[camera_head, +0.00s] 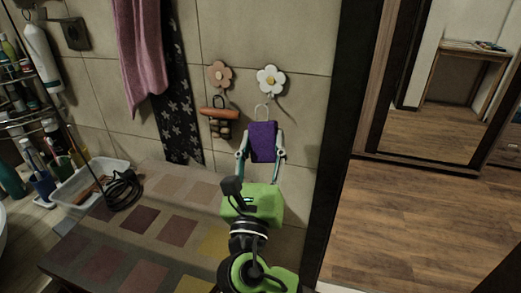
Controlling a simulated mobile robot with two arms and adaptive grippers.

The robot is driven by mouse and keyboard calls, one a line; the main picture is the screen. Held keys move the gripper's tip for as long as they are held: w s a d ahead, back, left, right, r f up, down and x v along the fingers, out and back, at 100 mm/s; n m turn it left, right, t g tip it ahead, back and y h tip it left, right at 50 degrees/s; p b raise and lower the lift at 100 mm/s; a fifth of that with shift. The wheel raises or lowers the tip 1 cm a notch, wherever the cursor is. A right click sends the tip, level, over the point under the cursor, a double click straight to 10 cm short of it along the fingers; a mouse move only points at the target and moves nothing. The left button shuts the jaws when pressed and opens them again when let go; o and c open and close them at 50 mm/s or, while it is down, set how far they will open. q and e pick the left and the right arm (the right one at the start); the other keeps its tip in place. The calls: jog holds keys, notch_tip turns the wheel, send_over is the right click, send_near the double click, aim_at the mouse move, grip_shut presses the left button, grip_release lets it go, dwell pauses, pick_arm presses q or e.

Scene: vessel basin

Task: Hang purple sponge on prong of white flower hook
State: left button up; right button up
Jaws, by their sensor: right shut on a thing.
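The purple sponge (263,142) is upright, with a pale loop (262,112) standing up from its top. My right gripper (263,156) is shut on the sponge, one finger on each side of it. The white flower hook (271,80) is on the tiled wall, above the sponge and slightly to its right. The loop's top appears just below the flower in the picture. The hook's prong is too small to make out clearly, and I cannot tell how far the loop is from the wall. My left gripper is not in view.
A pink flower hook (219,75) is left of the white one, with a brown-handled brush (220,121) below it. Pink (141,50) and dark patterned (180,110) towels hang further left. A checkered bench (150,225) lies below; a dark door frame (347,120) stands at right.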

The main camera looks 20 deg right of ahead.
jog(key=shift+w+d+f+b, duration=0.15)
jog(key=shift+w+d+b, duration=0.55)
jog(key=shift+w, duration=0.4)
jog(key=shift+w+d+f+b, duration=0.15)
jog(key=shift+w+d+b, duration=0.35)
jog(key=shift+w+b, duration=0.1)
jog(key=shift+w+d, duration=0.1)
jog(key=shift+w, duration=0.1)
jog(key=shift+w+d+f+p, duration=0.15)
jog(key=shift+w+f+p, duration=0.05)
jog(key=shift+p, duration=0.1)
jog(key=shift+w+f, duration=0.1)
jog(key=shift+f, duration=0.1)
jog(key=o, duration=1.1)
jog(key=shift+c, duration=0.2)
